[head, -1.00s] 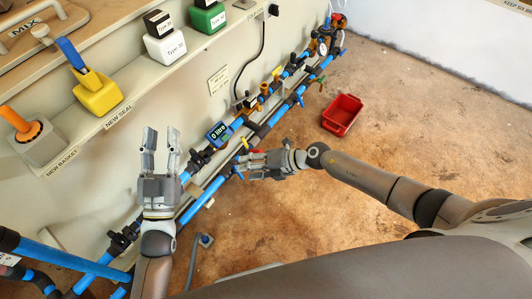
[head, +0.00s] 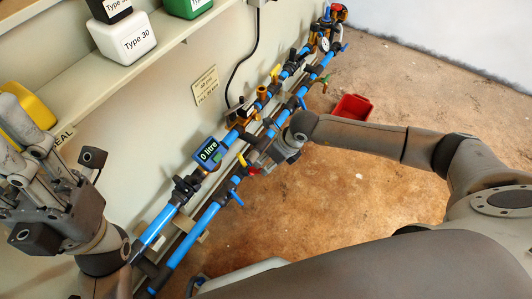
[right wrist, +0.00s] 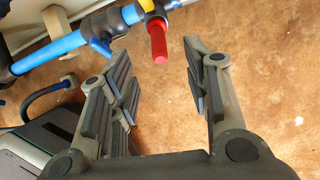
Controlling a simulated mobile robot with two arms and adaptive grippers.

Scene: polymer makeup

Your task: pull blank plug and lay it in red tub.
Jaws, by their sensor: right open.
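A red plug-like piece (right wrist: 158,42) hangs below a yellow-handled fitting on the blue pipe in the right wrist view. It also shows as a small red spot (head: 253,171) in the head view. I take it for the blank plug. My right gripper (right wrist: 163,75) is open and empty, its fingers pointing at the red piece, which lies beyond the gap between them. In the head view my right gripper (head: 262,160) is partly hidden by its own wrist. The red tub (head: 353,106) stands on the floor, partly behind my right arm. My left gripper (head: 14,128) is open and empty by the shelf.
Blue pipes (head: 200,224) with valves and a litre meter (head: 209,153) run along the wall. The brown floor (head: 400,95) right of the pipes is largely clear.

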